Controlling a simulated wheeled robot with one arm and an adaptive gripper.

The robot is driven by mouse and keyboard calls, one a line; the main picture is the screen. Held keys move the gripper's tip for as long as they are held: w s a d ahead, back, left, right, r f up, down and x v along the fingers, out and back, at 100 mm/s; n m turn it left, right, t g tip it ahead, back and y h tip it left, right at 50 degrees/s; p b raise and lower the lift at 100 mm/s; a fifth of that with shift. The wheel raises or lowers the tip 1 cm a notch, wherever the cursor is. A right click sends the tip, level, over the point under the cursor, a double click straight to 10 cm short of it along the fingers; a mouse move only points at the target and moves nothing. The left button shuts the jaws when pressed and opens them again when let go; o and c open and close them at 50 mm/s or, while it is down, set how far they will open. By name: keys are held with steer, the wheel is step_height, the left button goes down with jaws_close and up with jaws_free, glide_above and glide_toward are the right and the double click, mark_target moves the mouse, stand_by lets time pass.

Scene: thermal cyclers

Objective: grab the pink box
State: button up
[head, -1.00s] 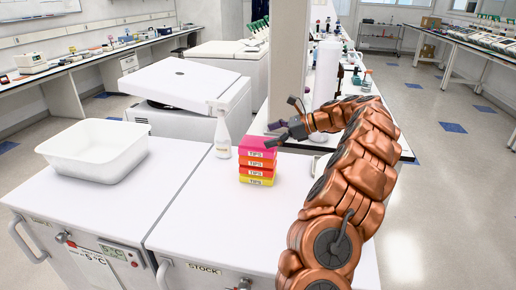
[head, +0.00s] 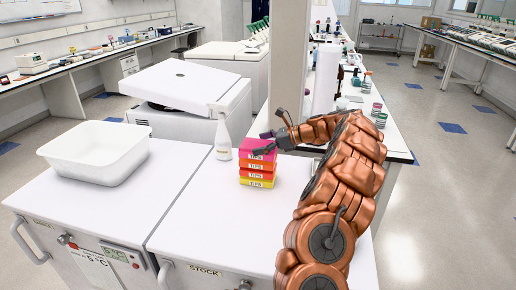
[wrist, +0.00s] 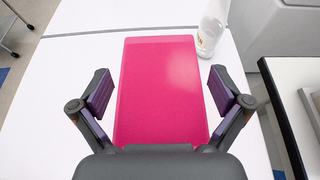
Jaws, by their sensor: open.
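The pink box (head: 257,149) labelled TIPS is the top one of a stack of coloured tip boxes on the white cabinet top. In the wrist view its pink lid (wrist: 160,88) fills the middle. My gripper (head: 264,143) is at the upper right of the stack in the head view. In the wrist view my gripper (wrist: 158,90) is open, with one purple-padded finger to each side of the pink box. Both fingers appear apart from its sides. Their exact height against the box is hard to tell.
Below the pink box are red, orange and yellow boxes (head: 257,174). A white bottle (head: 222,138) stands close behind on the left, also in the wrist view (wrist: 211,30). A white tub (head: 95,152) stands further left. A grey pillar (head: 289,65) rises behind my gripper.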

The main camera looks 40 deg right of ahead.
mark_target(258, 145)
steer(key=shift+w+a, duration=0.15)
steer(key=c, duration=1)
steer(key=shift+r+b, duration=0.4)
steer(key=shift+r, duration=1.2)
steer(key=shift+a+r, duration=0.15)
steer(key=shift+a, duration=0.05)
steer(key=s+a+b, duration=0.1)
steer(key=a, duration=0.4)
steer(key=s+a+r, duration=0.1)
steer(key=a, duration=0.4)
steer(key=s+a+b, duration=0.1)
steer(key=a, duration=0.4)
steer(key=shift+s+a+r+b, duration=0.15)
steer(key=shift+r+b, duration=0.05)
steer(key=shift+b, duration=0.15)
